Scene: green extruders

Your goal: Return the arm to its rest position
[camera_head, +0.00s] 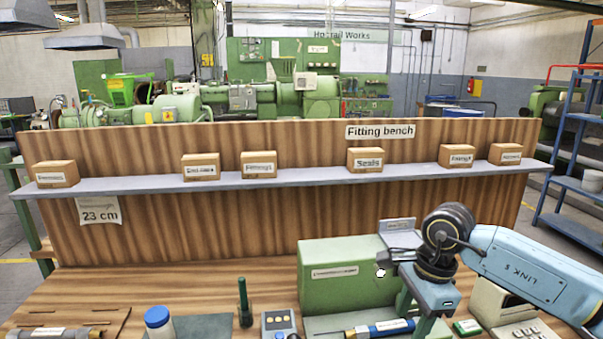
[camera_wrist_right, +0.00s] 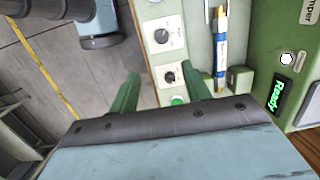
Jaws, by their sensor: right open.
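My right arm comes in from the right in the head view. Its gripper (camera_head: 416,312) points down beside the right end of a green machine (camera_head: 340,284). In the right wrist view the two green fingers of this gripper (camera_wrist_right: 162,92) stand apart with nothing between them. Below them is a panel with knobs (camera_wrist_right: 155,60). The machine also shows in the wrist view, with a lit "Ready" display (camera_wrist_right: 278,95). My left gripper is not in view.
A blue-and-yellow pen-like tool (camera_head: 385,327) lies in front of the machine. A blue-capped jar (camera_head: 158,321), a green upright post (camera_head: 244,302) and a button box (camera_head: 279,324) stand to the left. A shelf (camera_head: 130,187) with several cartons crosses behind.

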